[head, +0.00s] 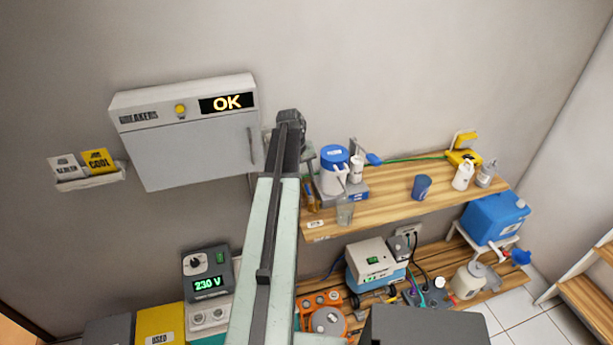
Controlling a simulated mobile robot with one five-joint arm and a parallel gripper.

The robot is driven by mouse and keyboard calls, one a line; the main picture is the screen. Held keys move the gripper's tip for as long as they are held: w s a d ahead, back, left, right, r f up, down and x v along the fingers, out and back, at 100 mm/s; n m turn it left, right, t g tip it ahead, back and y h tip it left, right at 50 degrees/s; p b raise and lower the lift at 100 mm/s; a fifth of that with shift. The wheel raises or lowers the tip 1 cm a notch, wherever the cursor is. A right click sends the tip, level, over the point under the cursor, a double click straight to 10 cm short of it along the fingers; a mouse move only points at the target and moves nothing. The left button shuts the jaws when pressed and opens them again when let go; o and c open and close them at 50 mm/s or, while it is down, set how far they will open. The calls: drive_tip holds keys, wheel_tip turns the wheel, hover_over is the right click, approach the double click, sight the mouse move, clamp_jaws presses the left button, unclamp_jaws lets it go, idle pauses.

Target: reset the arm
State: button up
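My arm, a long pale green link with a dark strip, reaches up the middle of the head view toward the wall. It ends in a dark part (290,122) between the white breaker cabinet (190,150) and the wooden shelf (400,208). I cannot make out two fingertips there, so whether my gripper is open, shut or holding anything does not show. The arm hides part of the wall and the shelf's left end.
The cabinet is closed and its display reads OK. The shelf holds a blue-lidded container (334,170), a clear glass (345,211), a blue cup (421,187) and white bottles (463,175). Below are a 230 V unit (209,274), orange equipment (327,319) and a blue tank (494,218).

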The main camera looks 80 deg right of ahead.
drive_tip(key=shift+w+r, duration=0.15)
drive_tip(key=shift+r, duration=0.7)
